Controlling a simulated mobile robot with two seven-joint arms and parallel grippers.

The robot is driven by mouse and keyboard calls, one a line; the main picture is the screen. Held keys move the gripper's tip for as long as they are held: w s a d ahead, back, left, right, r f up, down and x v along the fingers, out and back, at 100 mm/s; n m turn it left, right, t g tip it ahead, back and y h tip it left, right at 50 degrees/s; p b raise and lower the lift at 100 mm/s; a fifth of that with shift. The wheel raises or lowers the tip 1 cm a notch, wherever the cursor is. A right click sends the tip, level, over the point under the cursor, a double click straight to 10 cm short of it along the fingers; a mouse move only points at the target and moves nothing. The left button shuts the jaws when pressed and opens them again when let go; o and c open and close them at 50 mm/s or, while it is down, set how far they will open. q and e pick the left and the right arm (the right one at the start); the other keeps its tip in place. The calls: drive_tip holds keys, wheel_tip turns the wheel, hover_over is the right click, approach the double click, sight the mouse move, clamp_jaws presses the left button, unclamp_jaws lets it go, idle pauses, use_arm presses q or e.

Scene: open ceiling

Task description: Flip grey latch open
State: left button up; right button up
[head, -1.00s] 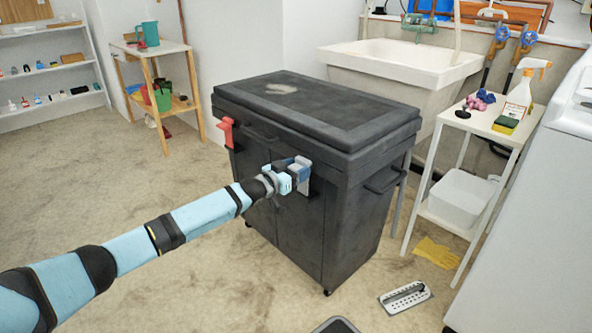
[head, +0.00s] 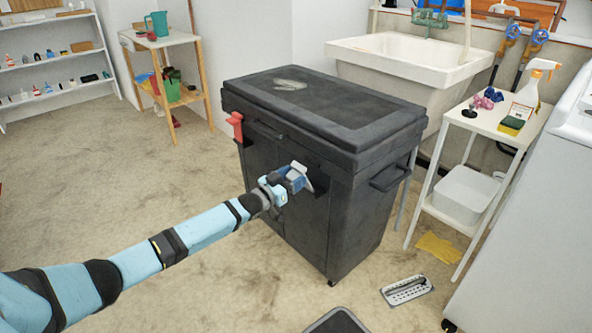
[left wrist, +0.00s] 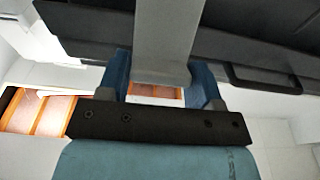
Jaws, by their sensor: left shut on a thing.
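The dark chest (head: 335,115) stands in the middle of the head view with its lid closed. The grey latch (head: 302,172) is on its front, towards the right, and sits tilted out from the front face. My left gripper (head: 288,182) is at the latch and shut on it. In the left wrist view the grey latch (left wrist: 163,40) runs down between the two blue fingers of my left gripper (left wrist: 160,82). The fingers partly hide the latch in the head view. A red latch (head: 236,127) is on the front's left side. My right gripper is not in view.
A white sink (head: 400,62) stands behind the chest. A small white table (head: 480,120) with a spray bottle stands to the right. A metal grate (head: 406,290) and yellow cloth (head: 437,247) lie on the floor. The floor left of the chest is mostly clear.

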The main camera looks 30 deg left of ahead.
use_arm(q)
drive_tip(key=shift+s+f+p, duration=0.3)
drive_tip(key=shift+s+f, duration=0.2)
drive_tip(key=shift+f, duration=0.35)
drive_tip(key=shift+s+f, duration=0.1)
drive_tip(key=shift+f, duration=0.05)
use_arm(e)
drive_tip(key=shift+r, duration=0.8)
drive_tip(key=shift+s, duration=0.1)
use_arm(q)
drive_tip(key=o, duration=1)
drive_tip(key=shift+f, duration=0.1)
drive_tip(key=shift+o, duration=1)
drive_tip(key=shift+w+f, duration=0.1)
drive_tip(key=shift+w, duration=0.1)
drive_tip(key=r+p+v, duration=0.1)
drive_tip(key=p+v, duration=0.3)
drive_tip(key=v, duration=0.9)
drive_tip(key=shift+s+a, duration=0.15)
drive_tip(key=shift+s, duration=0.2)
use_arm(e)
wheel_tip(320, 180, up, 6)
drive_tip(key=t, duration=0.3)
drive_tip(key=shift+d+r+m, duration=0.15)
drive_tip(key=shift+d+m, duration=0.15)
use_arm(q)
drive_tip(key=shift+s+f, duration=0.1)
drive_tip(key=shift+f, duration=0.05)
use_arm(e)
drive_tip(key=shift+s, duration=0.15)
